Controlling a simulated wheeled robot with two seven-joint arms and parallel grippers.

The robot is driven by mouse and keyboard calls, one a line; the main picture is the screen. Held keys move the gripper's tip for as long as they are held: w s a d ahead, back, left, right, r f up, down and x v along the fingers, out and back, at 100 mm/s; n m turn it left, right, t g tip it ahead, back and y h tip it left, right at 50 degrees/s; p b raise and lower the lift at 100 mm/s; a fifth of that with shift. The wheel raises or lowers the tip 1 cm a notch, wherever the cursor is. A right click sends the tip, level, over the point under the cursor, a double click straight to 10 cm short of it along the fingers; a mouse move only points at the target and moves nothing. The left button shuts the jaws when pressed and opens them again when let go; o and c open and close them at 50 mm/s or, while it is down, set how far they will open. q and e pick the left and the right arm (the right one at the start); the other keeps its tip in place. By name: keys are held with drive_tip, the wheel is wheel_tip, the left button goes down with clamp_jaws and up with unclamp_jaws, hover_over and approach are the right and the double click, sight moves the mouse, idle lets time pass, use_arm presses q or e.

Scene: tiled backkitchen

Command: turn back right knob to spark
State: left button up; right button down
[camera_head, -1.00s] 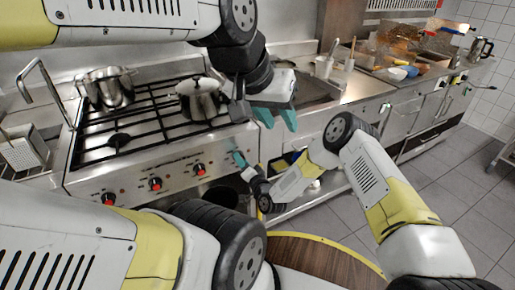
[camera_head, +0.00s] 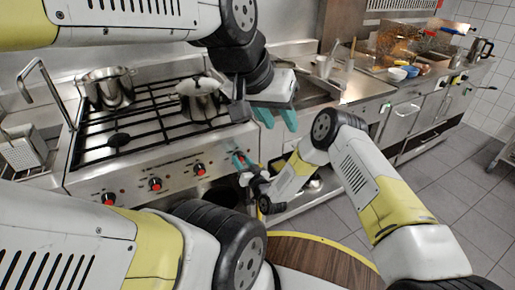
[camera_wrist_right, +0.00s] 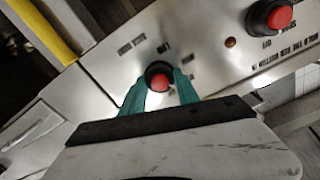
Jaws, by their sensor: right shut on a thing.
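The stove (camera_head: 150,175) has a front panel with a row of red-and-black knobs. Three of them show in the head view: a left one (camera_head: 108,199), a middle one (camera_head: 155,184) and one further right (camera_head: 199,169). My right gripper (camera_head: 240,162) is at the right end of this panel and hides the knob there. In the right wrist view its teal fingers (camera_wrist_right: 161,78) are shut on the sides of a knob with a red face (camera_wrist_right: 160,83). A neighbouring knob (camera_wrist_right: 270,15) is at the upper right. My left gripper (camera_head: 278,121) is open and empty, above the right end of the stove.
A lidded pot (camera_head: 200,103) and a larger pot (camera_head: 113,88) stand on the stove grates. A sink counter (camera_head: 365,88) with bowls and utensils continues to the right. My left forearm crosses above the stove.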

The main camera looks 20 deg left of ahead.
idle(0.5)
drive_tip(key=c, duration=0.9)
unclamp_jaws()
drive_tip(key=v, duration=0.8)
